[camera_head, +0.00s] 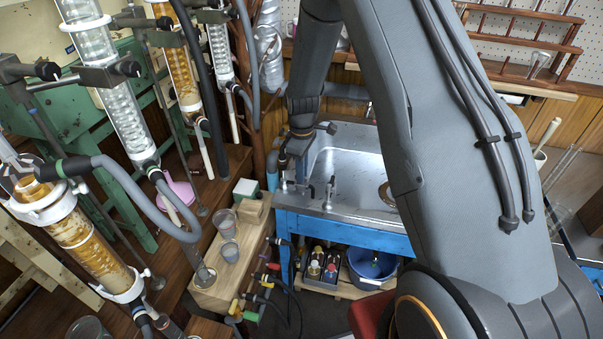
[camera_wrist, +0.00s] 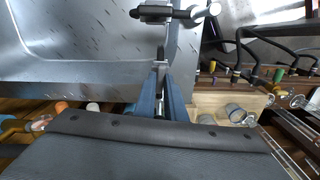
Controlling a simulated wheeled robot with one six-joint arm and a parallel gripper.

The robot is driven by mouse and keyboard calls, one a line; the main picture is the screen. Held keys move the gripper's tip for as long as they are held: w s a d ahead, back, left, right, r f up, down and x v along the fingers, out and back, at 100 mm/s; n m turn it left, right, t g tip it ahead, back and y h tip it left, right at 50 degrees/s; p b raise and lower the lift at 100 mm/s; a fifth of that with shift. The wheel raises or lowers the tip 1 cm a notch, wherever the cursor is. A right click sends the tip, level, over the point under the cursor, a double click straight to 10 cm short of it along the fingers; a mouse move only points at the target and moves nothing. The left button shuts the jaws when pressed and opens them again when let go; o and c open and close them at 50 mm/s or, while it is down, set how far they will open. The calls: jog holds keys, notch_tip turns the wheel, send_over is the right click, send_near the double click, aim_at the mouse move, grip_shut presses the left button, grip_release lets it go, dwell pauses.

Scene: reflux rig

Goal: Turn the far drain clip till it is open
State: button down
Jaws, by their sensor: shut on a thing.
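My gripper (camera_wrist: 161,72) points down at the near edge of the sink in the wrist view. Its two blue-grey fingers are shut on a small grey metal part (camera_wrist: 160,54), mostly hidden between the tips. A metal fitting with a black lever and a round knob (camera_wrist: 165,12) is just beyond it. In the head view my wrist hangs over the sink's left corner, and its fingertips are hard to make out. Several coloured clips or valves (camera_head: 264,278) on dark hoses sit by the wooden block's front. I cannot tell which piece is the far drain clip.
The steel sink (camera_head: 340,160) sits on a blue frame, with a metal tap (camera_head: 328,190) at its front edge. A blue bucket (camera_head: 372,264) and bottles (camera_head: 322,264) are on the shelf below. Glass columns (camera_head: 105,85) and hoses crowd the left. Beakers (camera_head: 224,222) stand on the wooden block.

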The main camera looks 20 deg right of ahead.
jog(key=shift+n, duration=0.8)
jog(key=c, duration=1.8)
grip_release()
jog(key=shift+r, duration=0.1)
notch_tip(320, 180, up, 7)
jog(key=shift+r+b, duration=0.1)
jog(key=shift+b, duration=0.95)
jog(key=shift+r, duration=0.2)
